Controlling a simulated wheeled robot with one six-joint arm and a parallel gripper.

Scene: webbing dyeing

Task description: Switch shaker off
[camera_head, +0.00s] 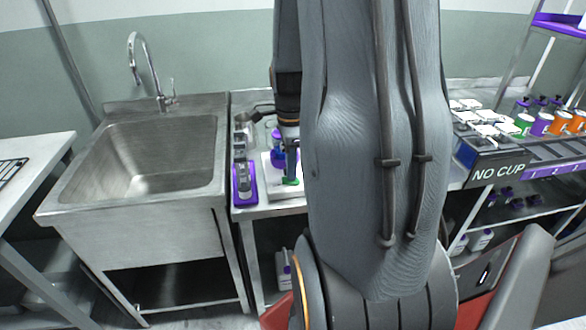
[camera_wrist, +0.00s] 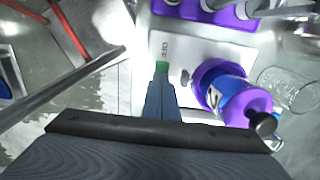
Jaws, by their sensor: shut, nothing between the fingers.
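The shaker is a white flat-topped unit (camera_head: 275,188) on the steel table. Its white top (camera_wrist: 205,45) with small dark lettering fills the upper middle of the wrist view. A small grey knob (camera_wrist: 185,78) shows on it. A blue bottle with purple ends (camera_wrist: 232,92) stands on the shaker. My gripper (camera_head: 290,170) points down over the shaker's front part, shut and empty. In the wrist view its blue-grey fingers (camera_wrist: 161,85) end at a small green patch (camera_wrist: 161,67). I cannot tell whether the green belongs to a switch or whether the fingers touch it.
A purple rack (camera_head: 244,185) with bottles stands left of the shaker. A clear glass (camera_wrist: 288,90) is beside the bottle. A steel sink (camera_head: 150,160) is at the left. A "NO CUP" unit (camera_head: 495,172) stands at the right. My arm hides the middle.

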